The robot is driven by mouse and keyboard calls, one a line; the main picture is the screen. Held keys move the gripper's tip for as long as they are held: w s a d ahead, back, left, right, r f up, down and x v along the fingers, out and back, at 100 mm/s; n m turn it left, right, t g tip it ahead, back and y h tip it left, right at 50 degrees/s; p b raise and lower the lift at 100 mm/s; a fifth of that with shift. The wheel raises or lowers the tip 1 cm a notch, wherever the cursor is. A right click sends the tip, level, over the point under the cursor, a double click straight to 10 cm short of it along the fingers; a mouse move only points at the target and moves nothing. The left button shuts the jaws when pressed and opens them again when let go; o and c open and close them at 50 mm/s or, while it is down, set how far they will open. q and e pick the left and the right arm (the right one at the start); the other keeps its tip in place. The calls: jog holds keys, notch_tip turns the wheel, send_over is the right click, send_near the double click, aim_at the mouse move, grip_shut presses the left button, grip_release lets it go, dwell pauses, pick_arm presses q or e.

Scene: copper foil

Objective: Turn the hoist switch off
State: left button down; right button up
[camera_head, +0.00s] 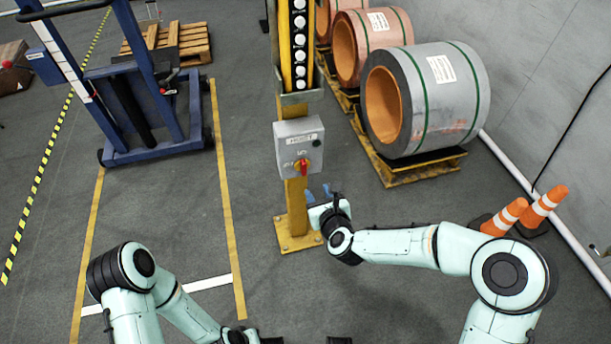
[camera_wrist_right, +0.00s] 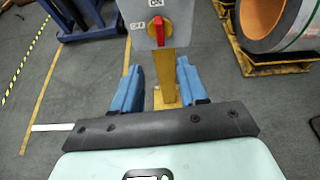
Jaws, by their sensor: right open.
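The hoist switch is a grey box (camera_head: 299,147) on a yellow post in the head view. Its red handle (camera_head: 303,168) sits on a yellow disc and stands about upright. In the right wrist view the red handle (camera_wrist_right: 157,30) points up toward the ON label, with another label to its left. My right gripper (camera_head: 318,193) is just below the box, its blue fingers pointing at it. In the wrist view the right gripper (camera_wrist_right: 157,78) is open and empty, its fingers either side of the post's image, below the handle and apart from it. My left arm shows at lower left; its gripper is not visible.
The yellow post (camera_head: 296,205) stands on a floor plate. Copper coils, including a large wrapped one (camera_head: 425,98), lie on pallets to the right. A blue lift (camera_head: 150,110) is at left. The floor left of the post is clear.

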aim_at(305, 167)
pick_arm(q)
jog(key=shift+w+a+f+t+b, duration=0.15)
jog(key=shift+w+a+f+b, duration=0.15)
jog(key=shift+w+f, duration=0.2)
jog(key=shift+w+a+f+t+b, duration=0.15)
jog(key=shift+w+a+f+b, duration=0.15)
jog(key=shift+w, duration=0.25)
pick_arm(e)
jog(key=shift+m, duration=0.4)
jog(key=x, duration=0.9)
jog(key=r+x, duration=0.1)
jog(key=x, duration=0.3)
jog(key=shift+w+a, duration=0.15)
jog(key=shift+w, duration=0.3)
grip_shut()
